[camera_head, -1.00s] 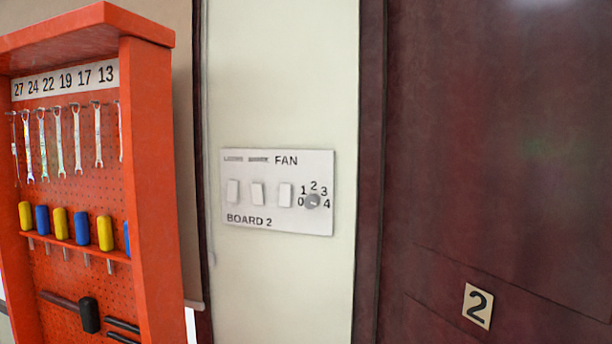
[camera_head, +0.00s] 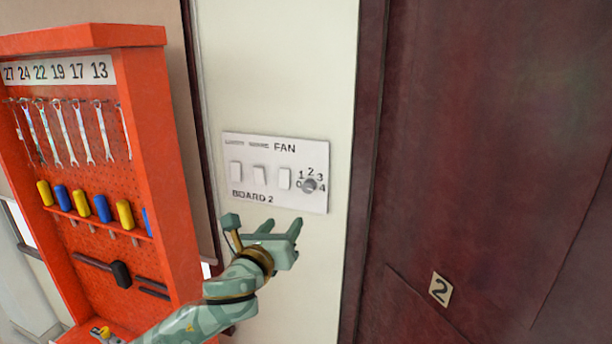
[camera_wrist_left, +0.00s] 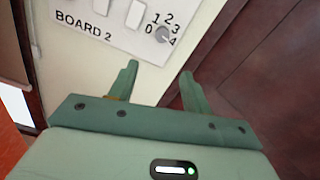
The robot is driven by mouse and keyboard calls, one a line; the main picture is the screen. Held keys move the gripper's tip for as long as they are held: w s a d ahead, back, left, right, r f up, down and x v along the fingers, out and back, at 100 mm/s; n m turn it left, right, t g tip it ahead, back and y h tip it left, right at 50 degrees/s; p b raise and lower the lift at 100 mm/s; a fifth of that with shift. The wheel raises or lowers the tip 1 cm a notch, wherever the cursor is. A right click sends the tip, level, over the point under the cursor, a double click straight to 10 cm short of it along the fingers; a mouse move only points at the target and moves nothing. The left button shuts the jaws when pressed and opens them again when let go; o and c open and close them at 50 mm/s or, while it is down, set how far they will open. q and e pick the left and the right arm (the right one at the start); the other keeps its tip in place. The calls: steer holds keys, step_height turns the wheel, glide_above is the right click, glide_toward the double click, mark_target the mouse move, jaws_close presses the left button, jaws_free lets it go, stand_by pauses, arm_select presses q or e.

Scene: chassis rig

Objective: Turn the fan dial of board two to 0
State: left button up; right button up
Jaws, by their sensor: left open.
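Board two (camera_head: 275,204) is a white plate on a cream wall strip, marked BOARD 2 and FAN, with three white switches. Its fan dial (camera_head: 309,186) is a small grey knob at the plate's right, ringed by the numbers 0 to 4. Where the knob points is too small to tell. My green left gripper (camera_head: 287,228) is open and empty just below the plate, apart from the dial. In the left wrist view the dial (camera_wrist_left: 162,34) lies beyond the fingertips (camera_wrist_left: 160,68), between them and higher up. My right gripper is not in view.
An orange tool cabinet (camera_head: 150,130) with hung wrenches, screwdrivers and a hammer stands at the left, close to my left arm. A dark red door (camera_head: 470,130) with a number 2 plate (camera_head: 440,289) fills the right. The wall around the board is clear.

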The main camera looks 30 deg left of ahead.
mark_target(308, 189)
arm_select(q)
steer(key=x, duration=0.5)
steer(key=p+x, duration=0.1)
steer(key=x, duration=0.4)
steer(key=r+p+x, duration=0.1)
steer(key=x, duration=0.5)
steer(key=shift+w+d, duration=0.15)
steer(key=c, duration=1)
